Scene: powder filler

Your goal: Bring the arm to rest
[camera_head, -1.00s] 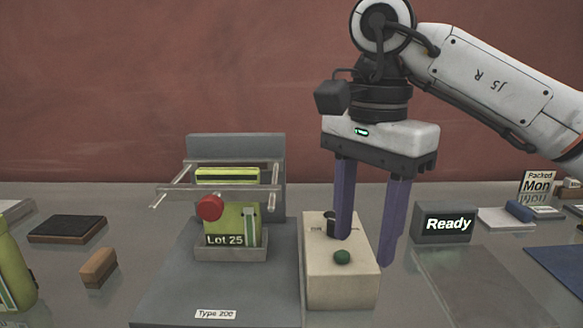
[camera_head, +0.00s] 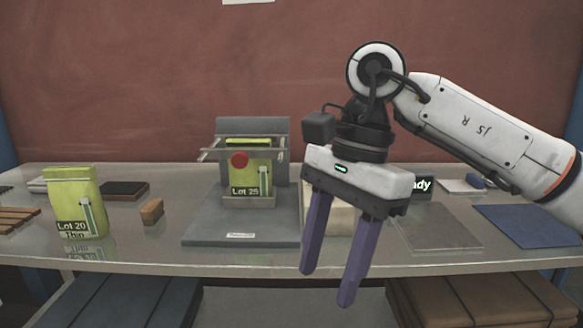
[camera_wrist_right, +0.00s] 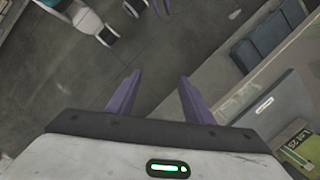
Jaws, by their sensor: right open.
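My right gripper (camera_head: 325,287) is open and empty, fingers pointing down, in front of the bench's front edge in the head view. In the right wrist view its purple fingers (camera_wrist_right: 158,95) stand apart over bare grey floor, with nothing between them. The right arm reaches in from the right. The filler stand (camera_head: 245,225) holds a green "Lot 25" pouch (camera_head: 262,160) to the gripper's left. The cream button box (camera_head: 341,218) is behind the gripper and mostly hidden by it.
A green "Lot 20" bag (camera_head: 76,200) stands at left on the metal bench (camera_head: 140,245). A brown block (camera_head: 151,211) lies near it. The ready sign (camera_head: 421,187) is partly covered by my gripper. A blue mat (camera_head: 530,224) lies at right. Folded stacks (camera_head: 480,302) sit below the bench.

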